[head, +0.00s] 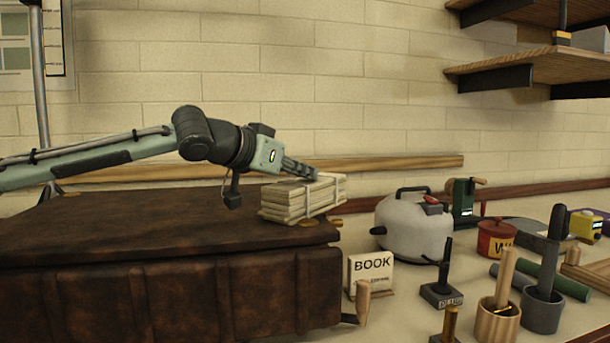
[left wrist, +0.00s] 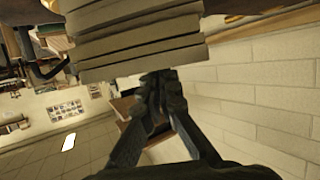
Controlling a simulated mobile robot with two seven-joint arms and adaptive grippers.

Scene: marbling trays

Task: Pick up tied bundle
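The tied bundle (head: 290,203) is a stack of pale slabs with light bands around it. It lies at the right end of a brown leather trunk (head: 150,215) in the head view. It fills the top of the left wrist view (left wrist: 140,45). My left gripper (head: 312,173) reaches over the top of the bundle from the left. In the left wrist view its fingers (left wrist: 160,85) are close together, and their tips are hidden behind the bundle's edge. I cannot see whether they pinch a band. My right gripper is not in view.
A grey kettle (head: 412,230) stands to the right of the trunk, with a book sign (head: 370,268) in front. Several tools, pots and stands crowd the table further right. A wooden rail (head: 400,163) runs along the brick wall behind. Shelves (head: 530,68) jut out at upper right.

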